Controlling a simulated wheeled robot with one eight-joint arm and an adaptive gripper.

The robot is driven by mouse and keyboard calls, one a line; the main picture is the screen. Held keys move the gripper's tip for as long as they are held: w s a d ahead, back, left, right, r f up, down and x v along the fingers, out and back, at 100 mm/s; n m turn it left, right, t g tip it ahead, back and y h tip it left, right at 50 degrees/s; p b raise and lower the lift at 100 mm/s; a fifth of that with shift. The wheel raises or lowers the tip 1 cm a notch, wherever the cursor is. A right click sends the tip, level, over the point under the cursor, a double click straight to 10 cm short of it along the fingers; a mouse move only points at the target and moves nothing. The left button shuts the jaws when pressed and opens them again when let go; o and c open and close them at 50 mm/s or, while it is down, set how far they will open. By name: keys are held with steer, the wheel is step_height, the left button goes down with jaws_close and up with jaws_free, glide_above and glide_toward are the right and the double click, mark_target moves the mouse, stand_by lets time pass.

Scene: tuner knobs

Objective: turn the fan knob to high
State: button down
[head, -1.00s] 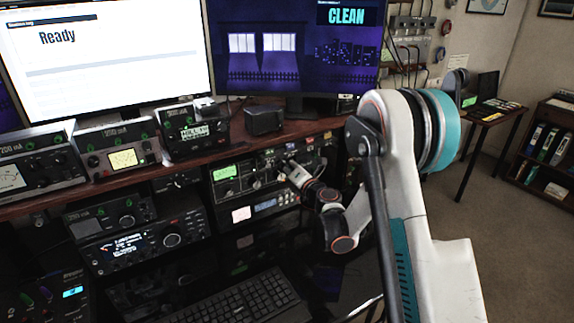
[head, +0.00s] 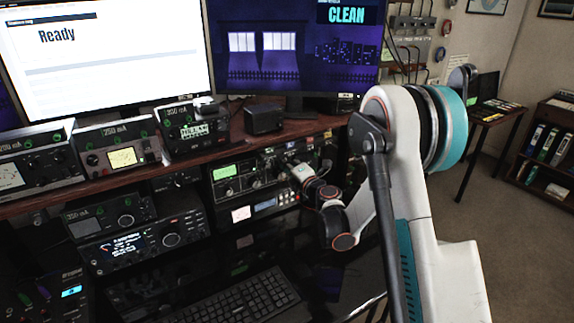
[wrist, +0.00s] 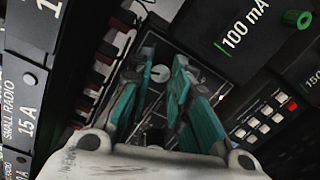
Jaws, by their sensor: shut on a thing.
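The fan knob appears to be the small round pale-faced knob (wrist: 160,73) on a dark panel in the wrist view. My gripper (wrist: 157,78) has its two teal fingers on either side of this knob, shut on it. The knob's label and pointer are too small to read. In the head view my gripper (head: 291,164) reaches the front of a rack unit (head: 245,178) with a green screen under the desk shelf. My gripper and wrist hide part of that panel, and the knob cannot be made out there.
A "100 mA" box (wrist: 250,30) with a green knob is close on the right in the wrist view. Switches and a red button (wrist: 292,106) are below it. A keyboard (head: 240,300) lies below the rack. Two monitors (head: 105,60) (head: 290,50) stand above.

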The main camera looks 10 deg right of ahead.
steer(key=m+b, duration=0.1)
steer(key=m, duration=1)
steer(key=shift+d+g, duration=0.1)
steer(key=shift+g, duration=0.2)
steer(key=shift+y, duration=0.4)
steer(key=shift+r, duration=0.1)
steer(key=c, duration=1.7)
jaws_free()
steer(key=v, duration=1.2)
